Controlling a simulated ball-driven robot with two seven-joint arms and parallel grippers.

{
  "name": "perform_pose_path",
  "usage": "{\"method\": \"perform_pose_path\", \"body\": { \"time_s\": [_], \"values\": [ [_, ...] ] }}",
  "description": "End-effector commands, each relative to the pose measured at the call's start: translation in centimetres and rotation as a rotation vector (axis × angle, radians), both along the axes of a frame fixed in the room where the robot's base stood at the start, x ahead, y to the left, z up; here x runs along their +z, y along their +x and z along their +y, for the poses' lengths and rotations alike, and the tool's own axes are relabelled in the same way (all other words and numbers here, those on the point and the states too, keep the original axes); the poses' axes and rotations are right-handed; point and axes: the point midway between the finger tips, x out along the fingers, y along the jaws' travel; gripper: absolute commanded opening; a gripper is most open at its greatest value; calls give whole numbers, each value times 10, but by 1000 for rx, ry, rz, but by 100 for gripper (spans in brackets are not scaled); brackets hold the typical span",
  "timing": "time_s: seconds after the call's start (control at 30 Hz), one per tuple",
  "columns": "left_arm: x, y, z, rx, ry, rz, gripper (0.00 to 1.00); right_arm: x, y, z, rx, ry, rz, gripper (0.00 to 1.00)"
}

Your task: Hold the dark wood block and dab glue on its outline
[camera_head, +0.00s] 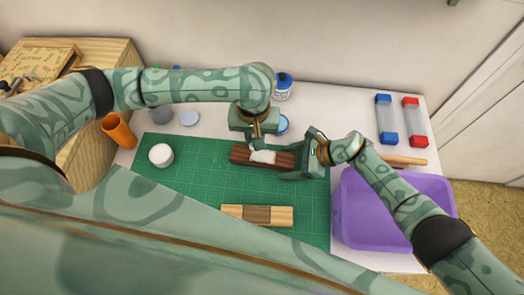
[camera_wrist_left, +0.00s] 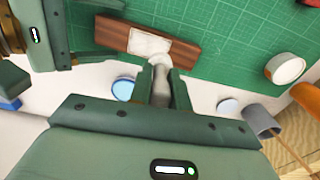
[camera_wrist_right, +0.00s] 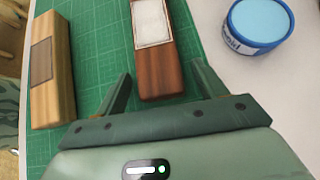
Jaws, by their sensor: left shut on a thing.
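The dark wood block (camera_head: 240,155) lies flat on the green mat, with a pale rectangular patch on its top. It also shows in the left wrist view (camera_wrist_left: 112,32) and the right wrist view (camera_wrist_right: 157,72). My left gripper (camera_head: 258,138) is shut on a greyish dabber (camera_wrist_left: 161,88) with a white tip. The tip is over the block's edge beside the patch; I cannot tell if it touches. My right gripper (camera_wrist_right: 160,85) is open, its fingers on either side of the block's right end, with gaps showing. In the head view it is at that end (camera_head: 303,157).
A light wood block (camera_head: 282,216) with a brown patch lies nearer on the mat. A white pot (camera_head: 161,156) stands at left, a blue-rimmed tin (camera_wrist_right: 258,22) behind the block. A purple tray (camera_head: 350,235), a blue-capped bottle (camera_head: 283,87) and an orange cup (camera_head: 118,131) stand around.

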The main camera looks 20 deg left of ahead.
Motion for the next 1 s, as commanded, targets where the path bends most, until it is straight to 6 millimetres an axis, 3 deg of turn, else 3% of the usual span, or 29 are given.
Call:
{"method": "perform_pose_path", "body": {
  "time_s": [0.27, 0.7, 1.0],
  "values": [
    [0, 0, 0, 0, 0, 0, 0, 6, 3, -8, 0, 0, -4, 71],
    [0, 0, 0, 0, 0, 0, 0, 65, 17, -76, 0, -1, -2, 71],
    [0, 0, 0, 0, 0, 0, 0, 77, 20, -90, 0, 0, 0, 71]
  ]
}}
